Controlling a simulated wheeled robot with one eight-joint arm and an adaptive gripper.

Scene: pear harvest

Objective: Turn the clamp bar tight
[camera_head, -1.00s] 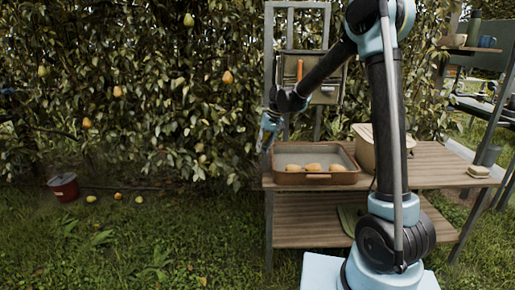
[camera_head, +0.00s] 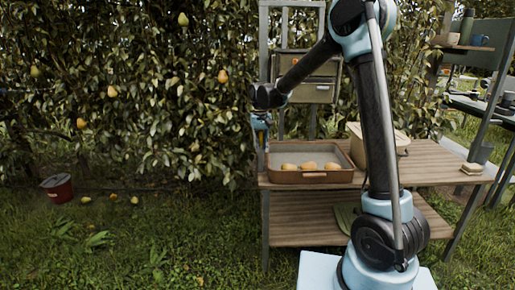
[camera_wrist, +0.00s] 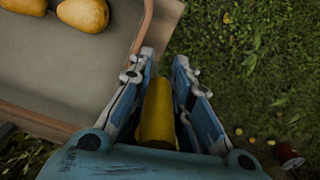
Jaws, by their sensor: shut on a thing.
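My gripper (camera_head: 260,132) hangs at the left end of the tray (camera_head: 290,178), just above the bench. In the wrist view my gripper (camera_wrist: 164,60) is shut on a yellow, pear-shaped thing (camera_wrist: 158,118). It lies lengthwise between the two blue fingers, its lower part hidden by the gripper body. The tray's rim (camera_wrist: 143,28) passes close to the left finger, with yellow pears (camera_wrist: 84,14) inside. I cannot make out a clamp bar in either view.
The tray and a lidded tan container (camera_head: 357,148) stand on the wooden bench (camera_head: 430,165). A metal box (camera_head: 315,91) sits on the rack behind. A red bucket (camera_head: 57,188) stands on the grass at left, with several fallen pears (camera_head: 113,196) nearby. Open grass lies in front.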

